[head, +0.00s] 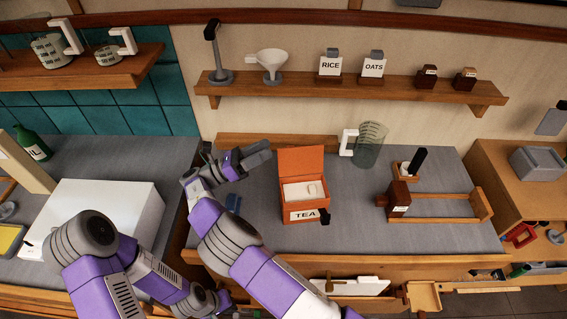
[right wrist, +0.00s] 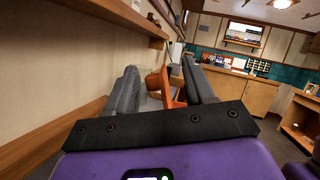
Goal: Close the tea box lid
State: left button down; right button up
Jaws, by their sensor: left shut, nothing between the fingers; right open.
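The orange tea box (head: 303,205) with a white TEA label stands on the grey counter. Its lid (head: 301,160) is open, standing up along the back edge, and white contents show inside. In the right wrist view the orange box (right wrist: 176,97) and its lid (right wrist: 153,82) show beyond and between the fingers. My right gripper (head: 264,153) is open and empty, left of the raised lid and at the back of the counter, apparently apart from it.
A clear measuring jug (head: 370,146) stands right of the lid. A wooden rack (head: 440,206) with a dark brown block is further right. A shelf (head: 350,91) with a funnel and several jars runs above. The counter just right of the box is clear.

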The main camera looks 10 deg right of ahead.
aim_at(286, 153)
notch_tip(286, 153, down, 6)
jog(key=b, duration=0.4)
pick_arm(q)
notch_tip(286, 153, down, 6)
jog(key=shift+f+b, duration=0.25)
jog(key=shift+b, duration=0.15)
pick_arm(e)
jog(key=x, duration=0.7)
jog(key=shift+d+r, duration=0.3)
jog(key=shift+c, duration=0.4)
grip_shut()
